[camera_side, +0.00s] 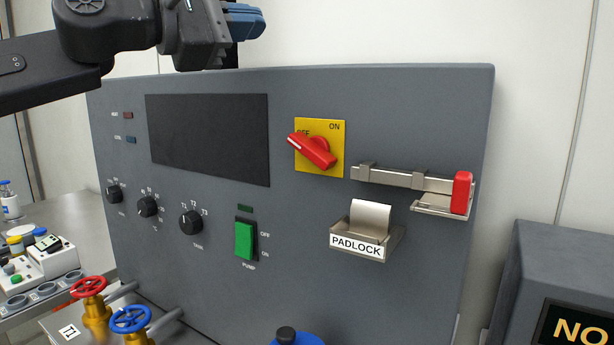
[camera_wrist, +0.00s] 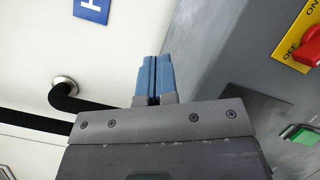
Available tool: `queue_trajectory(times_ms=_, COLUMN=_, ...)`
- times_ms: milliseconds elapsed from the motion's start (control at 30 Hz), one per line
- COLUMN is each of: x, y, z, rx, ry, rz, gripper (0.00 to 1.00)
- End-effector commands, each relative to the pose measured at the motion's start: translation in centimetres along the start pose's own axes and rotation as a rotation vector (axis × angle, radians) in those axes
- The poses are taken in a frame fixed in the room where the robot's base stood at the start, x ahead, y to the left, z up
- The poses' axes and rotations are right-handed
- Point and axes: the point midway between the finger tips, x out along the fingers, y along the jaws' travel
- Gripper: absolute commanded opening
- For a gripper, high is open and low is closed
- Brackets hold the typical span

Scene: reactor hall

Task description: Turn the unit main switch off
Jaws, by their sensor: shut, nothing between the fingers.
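The main switch is a red rotary handle (camera_side: 312,150) on a yellow plate (camera_side: 334,132) marked OFF at upper left and ON at upper right. The handle lies tilted, its longer end pointing up-left to the OFF mark and partly covering it. The handle (camera_wrist: 310,46) and the plate (camera_wrist: 288,45) also show at the right edge of the wrist view, cut off. My gripper (camera_side: 250,20), with blue fingers, is above the panel's top edge, up-left of the switch and apart from it. In the wrist view its fingers (camera_wrist: 153,75) are together and empty.
Right of the switch, a metal slide bar (camera_side: 400,178) has a red end block (camera_side: 461,192). Below is a holder labelled PADLOCK (camera_side: 358,246). A dark screen (camera_side: 208,138), knobs and a green pump switch (camera_side: 244,240) lie left. Valves (camera_side: 130,319) stand at lower left.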

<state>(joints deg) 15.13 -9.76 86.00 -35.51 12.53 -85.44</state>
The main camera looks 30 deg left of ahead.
Motion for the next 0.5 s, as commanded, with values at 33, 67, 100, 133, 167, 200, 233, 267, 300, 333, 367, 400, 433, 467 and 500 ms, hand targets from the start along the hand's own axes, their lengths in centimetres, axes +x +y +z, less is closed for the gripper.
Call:
queue_trajectory(times_ms=33, x=-0.5, y=0.1, z=0.9, rx=-0.045, ry=-0.010, rz=0.067, gripper=0.00)
queue_trajectory(times_ms=67, x=-0.7, y=0.1, z=1.3, rx=-0.077, ry=-0.020, rz=0.110, gripper=0.00)
queue_trajectory(times_ms=100, x=-1.2, y=0.3, z=2.0, rx=-0.116, ry=-0.045, rz=0.167, gripper=0.00)
queue_trajectory(times_ms=133, x=-1.6, y=0.4, z=2.6, rx=-0.145, ry=-0.068, rz=0.205, gripper=0.00)
queue_trajectory(times_ms=167, x=-1.9, y=0.5, z=3.2, rx=-0.173, ry=-0.098, rz=0.241, gripper=0.00)
queue_trajectory(times_ms=200, x=-2.5, y=0.6, z=4.1, rx=-0.210, ry=-0.142, rz=0.284, gripper=0.00)
queue_trajectory(times_ms=233, x=-3.0, y=0.6, z=4.8, rx=-0.236, ry=-0.180, rz=0.315, gripper=0.00)
queue_trajectory(times_ms=267, x=-3.5, y=0.6, z=5.5, rx=-0.262, ry=-0.221, rz=0.339, gripper=0.00)
queue_trajectory(times_ms=300, x=-4.2, y=0.6, z=6.5, rx=-0.296, ry=-0.279, rz=0.368, gripper=0.00)
queue_trajectory(times_ms=333, x=-4.8, y=0.5, z=7.2, rx=-0.321, ry=-0.327, rz=0.385, gripper=0.00)
queue_trajectory(times_ms=367, x=-5.5, y=0.4, z=7.9, rx=-0.347, ry=-0.376, rz=0.399, gripper=0.00)
queue_trajectory(times_ms=400, x=-6.4, y=0.2, z=9.0, rx=-0.380, ry=-0.447, rz=0.413, gripper=0.00)
queue_trajectory(times_ms=433, x=-6.4, y=-0.8, z=8.6, rx=-0.387, ry=-0.456, rz=0.411, gripper=0.00)
queue_trajectory(times_ms=467, x=-6.3, y=-1.9, z=7.7, rx=-0.384, ry=-0.445, rz=0.408, gripper=0.00)
queue_trajectory(times_ms=500, x=-6.4, y=-3.3, z=6.8, rx=-0.384, ry=-0.441, rz=0.408, gripper=0.00)
